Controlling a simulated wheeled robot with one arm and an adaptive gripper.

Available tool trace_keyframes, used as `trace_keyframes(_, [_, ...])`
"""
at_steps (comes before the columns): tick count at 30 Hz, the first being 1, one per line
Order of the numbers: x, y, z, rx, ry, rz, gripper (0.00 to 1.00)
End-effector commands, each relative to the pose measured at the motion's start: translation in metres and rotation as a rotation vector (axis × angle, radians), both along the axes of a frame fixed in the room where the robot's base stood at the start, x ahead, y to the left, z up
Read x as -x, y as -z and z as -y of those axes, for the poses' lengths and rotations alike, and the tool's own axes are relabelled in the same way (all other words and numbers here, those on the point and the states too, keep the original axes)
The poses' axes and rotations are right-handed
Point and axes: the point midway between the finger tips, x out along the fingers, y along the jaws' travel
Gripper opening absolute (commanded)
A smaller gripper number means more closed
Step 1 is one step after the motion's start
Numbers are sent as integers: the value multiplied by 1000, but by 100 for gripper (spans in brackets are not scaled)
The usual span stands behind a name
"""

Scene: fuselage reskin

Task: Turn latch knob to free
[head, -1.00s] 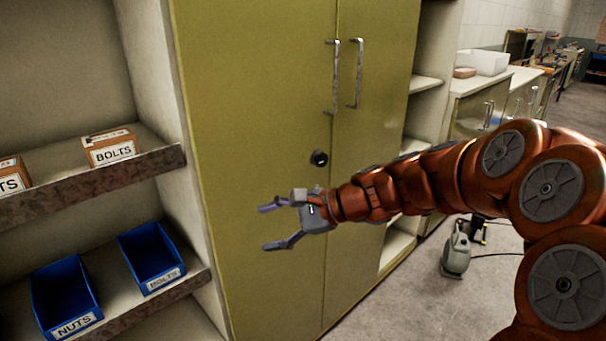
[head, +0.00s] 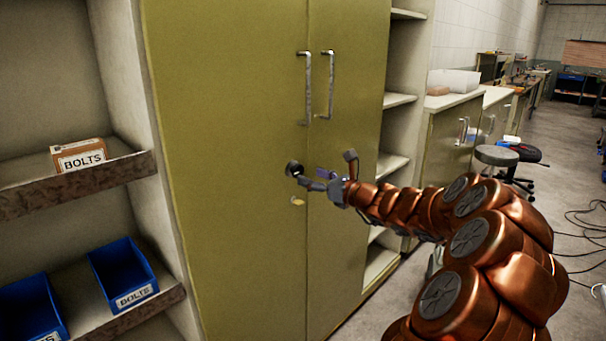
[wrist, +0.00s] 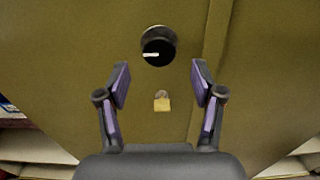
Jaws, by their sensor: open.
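The latch knob (head: 294,168) is a round black knob on the left door of the green cabinet (head: 225,110), below the handles. In the wrist view the knob (wrist: 158,46) shows a white mark lying roughly level, pointing left. A small brass keyhole plate (wrist: 162,101) sits below it, also seen in the head view (head: 297,201). My gripper (head: 312,178) is open and empty, close to the knob on its right side in the head view. In the wrist view the open fingers (wrist: 160,82) point toward the door, with the knob just beyond the tips.
Two metal handles (head: 307,90) stand above the knob. Open shelves at left hold a bolts box (head: 80,156) and blue bins (head: 122,272). More shelves (head: 398,100) are at right. Stools (head: 497,156) and cables lie on the floor farther right.

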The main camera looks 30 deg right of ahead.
Motion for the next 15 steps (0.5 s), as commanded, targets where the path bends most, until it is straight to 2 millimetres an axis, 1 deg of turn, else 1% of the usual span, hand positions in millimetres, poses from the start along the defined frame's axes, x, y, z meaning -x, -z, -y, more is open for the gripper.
trace_keyframes(1, [-8,0,-3,1,-3,-1,67])
trace_keyframes(3, [-17,0,-6,2,-4,0,67])
trace_keyframes(7, [-31,-1,-7,3,-1,0,67])
trace_keyframes(10, [-37,0,-9,3,-1,1,67])
trace_keyframes(15, [-40,0,-9,2,1,1,67])
